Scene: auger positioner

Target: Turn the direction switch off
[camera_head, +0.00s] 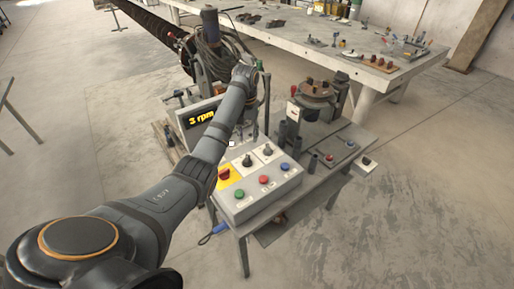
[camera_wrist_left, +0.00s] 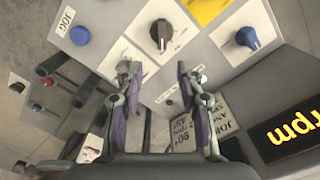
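The control box (camera_head: 258,190) stands on a small metal table, with a red knob on a yellow plate (camera_head: 224,175) and dark knobs (camera_head: 247,160) on white plates. In the left wrist view a dark rotary knob (camera_wrist_left: 161,34) on a white plate lies just beyond my left gripper (camera_wrist_left: 157,78). A second knob with a blue pointer (camera_wrist_left: 247,39) is to its right. I cannot read which one is the direction switch. My left gripper's fingers are apart and empty, over the panel, not touching either knob. My right gripper is not in view.
Green, red and blue buttons (camera_head: 263,180) line the box front. A blue JOG button (camera_wrist_left: 80,36) shows in the wrist view. An rpm display (camera_head: 202,118) stands behind my left arm. A long workbench (camera_head: 330,45) is at the back. The floor at right is clear.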

